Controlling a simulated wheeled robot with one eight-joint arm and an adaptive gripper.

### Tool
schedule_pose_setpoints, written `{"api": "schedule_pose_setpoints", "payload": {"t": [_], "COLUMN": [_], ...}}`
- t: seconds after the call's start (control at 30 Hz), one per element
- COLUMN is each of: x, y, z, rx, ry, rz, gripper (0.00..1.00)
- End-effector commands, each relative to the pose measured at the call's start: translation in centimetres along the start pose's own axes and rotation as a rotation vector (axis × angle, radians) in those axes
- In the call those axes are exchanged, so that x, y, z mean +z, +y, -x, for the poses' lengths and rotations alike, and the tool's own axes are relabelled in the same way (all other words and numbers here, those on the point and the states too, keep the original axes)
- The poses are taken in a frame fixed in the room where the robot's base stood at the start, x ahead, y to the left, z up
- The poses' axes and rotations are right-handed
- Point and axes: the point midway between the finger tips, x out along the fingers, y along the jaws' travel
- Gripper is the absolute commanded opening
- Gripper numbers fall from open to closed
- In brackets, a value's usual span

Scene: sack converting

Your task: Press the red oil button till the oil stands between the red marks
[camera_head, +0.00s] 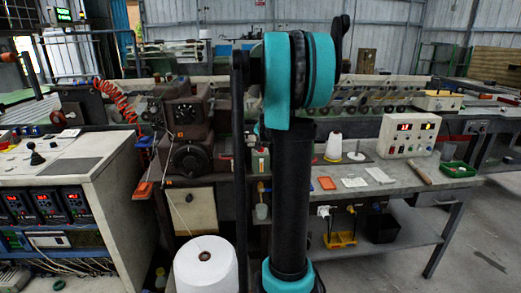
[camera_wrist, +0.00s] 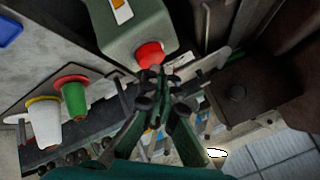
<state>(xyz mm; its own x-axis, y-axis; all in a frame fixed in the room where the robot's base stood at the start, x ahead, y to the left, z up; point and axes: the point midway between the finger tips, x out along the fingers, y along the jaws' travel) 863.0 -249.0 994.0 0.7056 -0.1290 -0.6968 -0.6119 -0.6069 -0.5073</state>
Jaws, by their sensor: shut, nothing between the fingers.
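In the wrist view a round red button (camera_wrist: 150,54) sticks out from the end of a grey-green housing (camera_wrist: 137,25). My gripper (camera_wrist: 158,72) has its fingertips together just below the button in the picture. They overlap its lower edge, and I cannot tell whether they touch it. Nothing is held between the fingers. A white label with an orange patch is on the housing. I cannot make out an oil level or red marks. In the head view my arm stands in front of the bench and hides the gripper and most of what is behind it.
In the wrist view a white pot (camera_wrist: 45,122) and a green pot with a red rim (camera_wrist: 73,97) stand left of the fingers. A dark brown box (camera_wrist: 245,95) is at right.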

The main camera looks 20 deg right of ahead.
Motion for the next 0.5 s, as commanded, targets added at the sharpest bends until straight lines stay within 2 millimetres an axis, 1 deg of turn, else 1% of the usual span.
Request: {"api": "schedule_pose_setpoints", "payload": {"t": [0.5], "x": [0.26], "y": [0.26], "z": [-0.38], "rx": [0.000], "ry": [0.000], "rz": [0.000], "gripper": [0.00]}}
